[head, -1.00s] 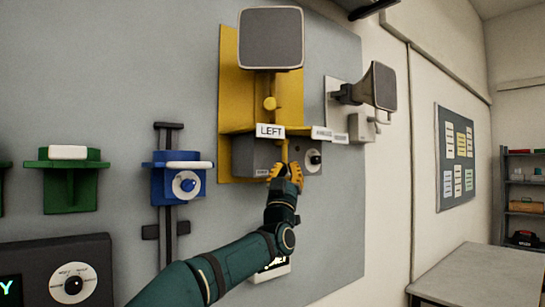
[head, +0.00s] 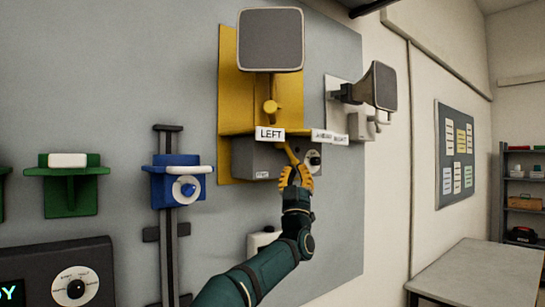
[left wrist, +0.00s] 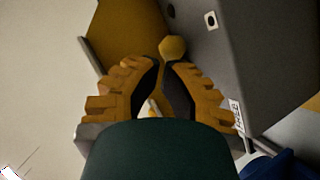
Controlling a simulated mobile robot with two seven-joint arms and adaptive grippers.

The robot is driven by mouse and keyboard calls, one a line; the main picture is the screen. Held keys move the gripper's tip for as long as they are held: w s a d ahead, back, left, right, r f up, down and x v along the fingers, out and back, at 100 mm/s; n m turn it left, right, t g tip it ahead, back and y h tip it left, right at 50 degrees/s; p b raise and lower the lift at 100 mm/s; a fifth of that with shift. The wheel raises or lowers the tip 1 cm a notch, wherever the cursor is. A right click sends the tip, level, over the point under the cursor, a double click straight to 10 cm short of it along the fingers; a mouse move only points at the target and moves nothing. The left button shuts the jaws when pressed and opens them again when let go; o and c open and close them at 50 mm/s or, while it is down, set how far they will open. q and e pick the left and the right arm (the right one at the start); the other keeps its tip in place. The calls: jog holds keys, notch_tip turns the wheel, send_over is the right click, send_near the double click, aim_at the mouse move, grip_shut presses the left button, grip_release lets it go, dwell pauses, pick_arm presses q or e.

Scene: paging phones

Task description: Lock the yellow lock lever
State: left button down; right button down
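The yellow lock lever (head: 291,153) slants down and to the right from under the LEFT sign (head: 270,133), in front of the grey box (head: 256,160). My left gripper (head: 296,171) is at its lower end, with its yellow fingers closed around it. In the left wrist view, the fingertips (left wrist: 168,64) are close together with a thin yellow strip between them, and a rounded yellow knob (left wrist: 172,48) shows just beyond. The fingers hide the lever's lower end. My right gripper is not in view.
A grey horn speaker (head: 271,39) on a yellow backplate (head: 228,90) is above. Blue (head: 178,190) and green (head: 68,188) wall units stand left. A table (head: 480,270) is lower right.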

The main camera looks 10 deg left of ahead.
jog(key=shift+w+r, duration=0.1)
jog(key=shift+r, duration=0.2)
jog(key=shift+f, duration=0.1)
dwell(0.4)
